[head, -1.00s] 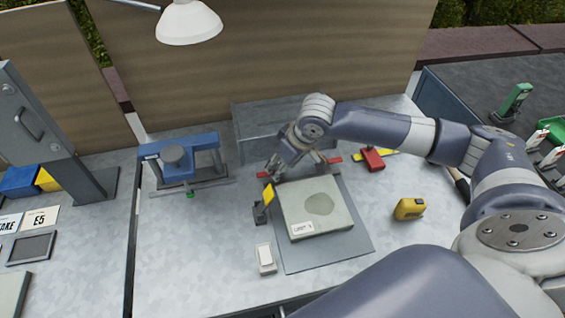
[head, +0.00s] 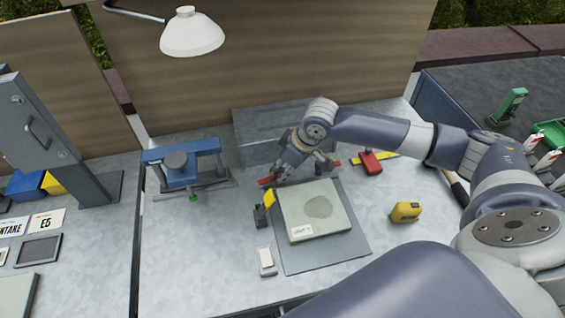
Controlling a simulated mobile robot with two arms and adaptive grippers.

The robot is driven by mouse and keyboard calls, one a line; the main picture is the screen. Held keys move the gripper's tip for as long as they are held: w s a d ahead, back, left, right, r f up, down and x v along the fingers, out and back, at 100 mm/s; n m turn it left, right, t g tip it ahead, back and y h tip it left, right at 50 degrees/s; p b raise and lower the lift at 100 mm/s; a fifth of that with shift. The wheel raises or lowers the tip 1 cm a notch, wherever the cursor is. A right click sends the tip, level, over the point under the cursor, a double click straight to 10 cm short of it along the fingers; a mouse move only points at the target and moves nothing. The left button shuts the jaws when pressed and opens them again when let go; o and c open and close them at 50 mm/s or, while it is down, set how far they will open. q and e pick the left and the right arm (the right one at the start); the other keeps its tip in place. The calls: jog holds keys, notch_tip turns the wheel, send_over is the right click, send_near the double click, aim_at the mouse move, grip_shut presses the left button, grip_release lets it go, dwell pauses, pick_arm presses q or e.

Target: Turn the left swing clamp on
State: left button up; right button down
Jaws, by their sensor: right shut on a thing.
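My right gripper (head: 277,179) is low at the back left of a pale green unit (head: 292,219). It is shut on the left swing clamp, whose red end (head: 265,181) shows just left of the fingers; the rest of that clamp is mostly hidden by the gripper. A second red-ended clamp part (head: 331,164) shows right of my wrist, behind the unit. My left gripper is out of view.
The unit lies on a grey mat (head: 352,246). A dark block with a yellow flag (head: 269,199) stands at its left edge. A white switch (head: 266,260), yellow device (head: 405,212), red item (head: 371,162) and blue press (head: 183,158) stand around it.

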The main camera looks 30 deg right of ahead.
jog(key=n+p, duration=0.1)
jog(key=n+y+p, duration=0.1)
jog(key=shift+w+d+r+n+g, duration=0.1)
jog(key=shift+r+n+g, duration=0.05)
jog(key=shift+n+g, duration=0.45)
jog(key=shift+n, duration=0.6)
jog(key=shift+w+n+g+y, duration=0.15)
jog(key=shift+n+g+y, duration=0.2)
jog(key=shift+n, duration=0.65)
jog(key=n, duration=0.2)
jog(key=n+g+b, duration=0.1)
jog(key=shift+w+f+n+y, duration=0.15)
jog(key=shift+f+n+y, duration=0.1)
jog(key=shift+n+y, duration=0.1)
pick_arm(q)
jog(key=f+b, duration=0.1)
jog(key=b, duration=0.1)
jog(key=shift+b, duration=0.4)
pick_arm(e)
jog(key=n+g, duration=0.2)
jog(key=n, duration=0.3)
jog(key=shift+w+d, duration=0.1)
jog(key=shift+w, duration=0.05)
jog(key=shift+r+n+g, duration=0.1)
jog(key=shift+n+g, duration=0.15)
jog(key=shift+n, duration=0.1)
jog(key=c, duration=1.4)
grip_release()
jog(key=shift+o, duration=0.2)
